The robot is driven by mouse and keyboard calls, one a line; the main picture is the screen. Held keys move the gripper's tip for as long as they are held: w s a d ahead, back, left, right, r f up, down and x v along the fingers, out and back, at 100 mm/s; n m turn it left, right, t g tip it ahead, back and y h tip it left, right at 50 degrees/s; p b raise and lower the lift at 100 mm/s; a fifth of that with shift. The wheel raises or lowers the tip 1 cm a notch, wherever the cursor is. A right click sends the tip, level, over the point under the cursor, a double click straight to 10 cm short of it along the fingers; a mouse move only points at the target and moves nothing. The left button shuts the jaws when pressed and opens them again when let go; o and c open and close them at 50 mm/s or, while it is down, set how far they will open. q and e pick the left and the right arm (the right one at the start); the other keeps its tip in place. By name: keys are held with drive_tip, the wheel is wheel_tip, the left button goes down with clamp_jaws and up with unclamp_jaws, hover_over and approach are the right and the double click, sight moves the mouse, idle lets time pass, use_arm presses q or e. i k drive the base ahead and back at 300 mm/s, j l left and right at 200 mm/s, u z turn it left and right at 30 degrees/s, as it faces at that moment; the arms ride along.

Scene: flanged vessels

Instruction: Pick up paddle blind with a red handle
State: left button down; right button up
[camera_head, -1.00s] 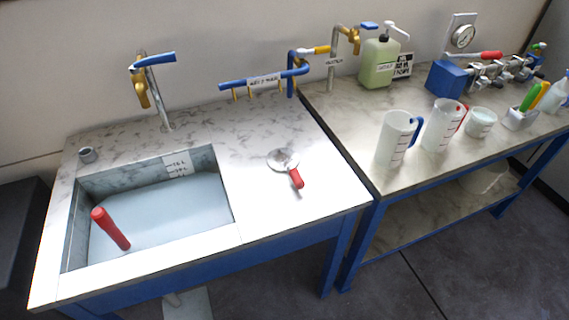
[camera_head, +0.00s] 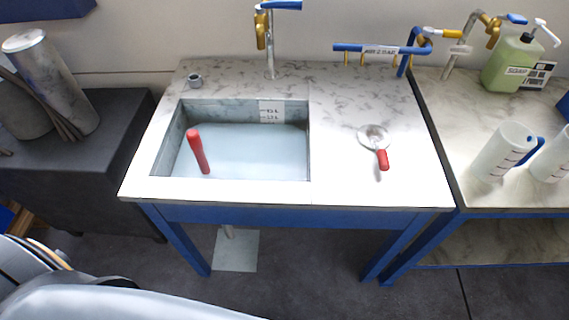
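A paddle blind (camera_head: 372,134) with a red handle (camera_head: 382,160) lies flat on the marble counter, right of the sink, its handle pointing toward the front edge. A second red handle (camera_head: 198,151) stands tilted in the water-filled sink (camera_head: 240,145); whatever it is attached to is hidden under the water. Neither of my grippers is in view. A pale rounded part of my own body shows at the bottom left.
A faucet (camera_head: 264,35) stands behind the sink, and a blue pipe (camera_head: 380,48) runs along the back. Measuring jugs (camera_head: 503,150) and a green soap bottle (camera_head: 512,65) stand on the right table. A dark cabinet (camera_head: 60,170) is at left. The counter around the paddle blind is clear.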

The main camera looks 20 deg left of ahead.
sight(375, 137)
drive_tip(key=l+u, duration=0.35)
drive_tip(key=l, duration=0.15)
drive_tip(key=l+u, duration=0.35)
drive_tip(key=l, duration=0.15)
drive_tip(key=k+l+u, duration=0.1)
drive_tip(key=l+u, duration=0.25)
drive_tip(key=l, duration=0.15)
